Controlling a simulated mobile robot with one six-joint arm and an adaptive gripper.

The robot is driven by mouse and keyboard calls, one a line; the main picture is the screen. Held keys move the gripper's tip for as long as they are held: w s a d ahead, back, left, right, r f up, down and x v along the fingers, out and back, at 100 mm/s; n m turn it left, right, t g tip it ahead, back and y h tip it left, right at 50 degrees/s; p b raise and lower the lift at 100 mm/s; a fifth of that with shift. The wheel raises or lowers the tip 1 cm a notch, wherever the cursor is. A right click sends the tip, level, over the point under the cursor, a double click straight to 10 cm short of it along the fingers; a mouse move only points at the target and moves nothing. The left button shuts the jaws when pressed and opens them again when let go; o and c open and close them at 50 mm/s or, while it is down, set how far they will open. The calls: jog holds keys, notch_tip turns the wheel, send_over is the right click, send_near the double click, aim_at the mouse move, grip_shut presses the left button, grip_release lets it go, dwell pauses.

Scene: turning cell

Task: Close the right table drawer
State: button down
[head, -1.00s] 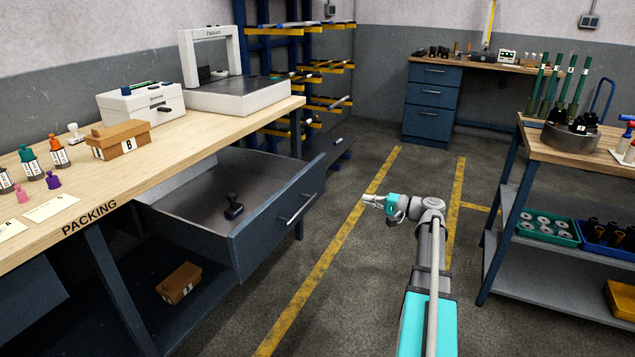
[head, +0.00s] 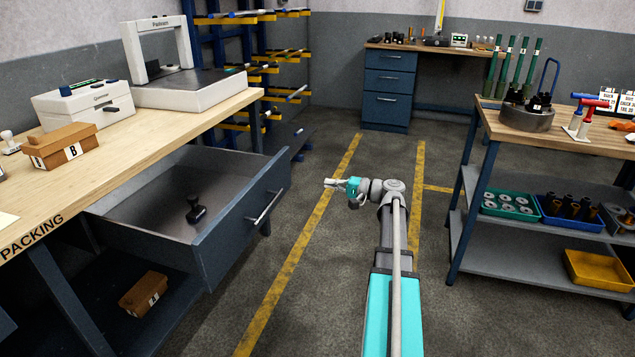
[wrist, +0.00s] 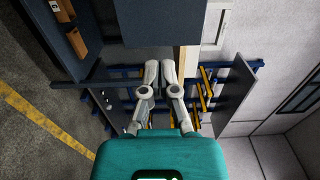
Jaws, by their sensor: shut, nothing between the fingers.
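The right table drawer (head: 240,232) under the packing table is pulled out. Its blue-grey front with a silver bar handle (head: 265,207) faces the aisle. A small black object (head: 195,211) lies on the drawer floor. My gripper (head: 328,183) is shut and empty, to the right of the drawer front and apart from it, pointing left toward it. In the wrist view my gripper's fingertips (wrist: 160,66) are together, with a dark blue panel of the table (wrist: 150,22) ahead and above; the view is rotated.
The packing table (head: 110,170) bears a box marked B (head: 62,146), a white device (head: 82,104) and a framed machine (head: 185,85). A carton (head: 143,293) lies on the lower shelf. A cart (head: 465,185) stands at right. The aisle floor between is clear.

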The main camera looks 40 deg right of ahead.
aim_at(284, 175)
jog(key=x, duration=1.3)
jog(key=shift+w+a, duration=0.1)
jog(key=shift+w, duration=0.05)
jog(key=shift+w, duration=0.15)
